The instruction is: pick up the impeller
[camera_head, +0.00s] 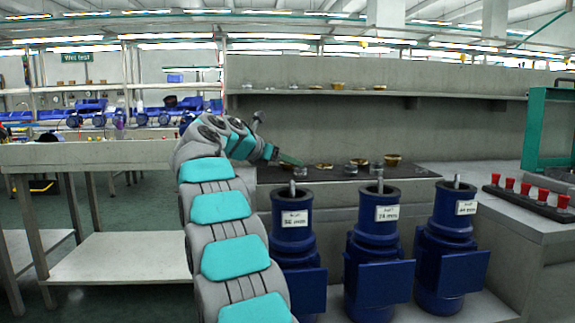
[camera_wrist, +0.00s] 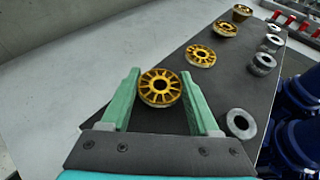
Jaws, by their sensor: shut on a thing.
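A gold impeller (camera_wrist: 160,88) with radial slots sits between the green fingertips of my gripper (camera_wrist: 160,76) in the wrist view. The fingers are shut on its sides. I cannot tell whether it still touches the surface below. In the head view my gripper (camera_head: 290,160) is over the left end of the dark mat (camera_head: 265,174), and the held impeller is hard to make out there. More gold impellers lie on the mat, one close by (camera_wrist: 201,56) and others farther along (camera_wrist: 226,28).
Grey metal rings, one beside my right finger (camera_wrist: 241,123), lie along the mat. Blue pumps (camera_head: 380,245) with size labels stand in front of the bench. Red-capped pieces (camera_head: 510,184) stand at the right. A shelf (camera_head: 440,96) runs above the bench.

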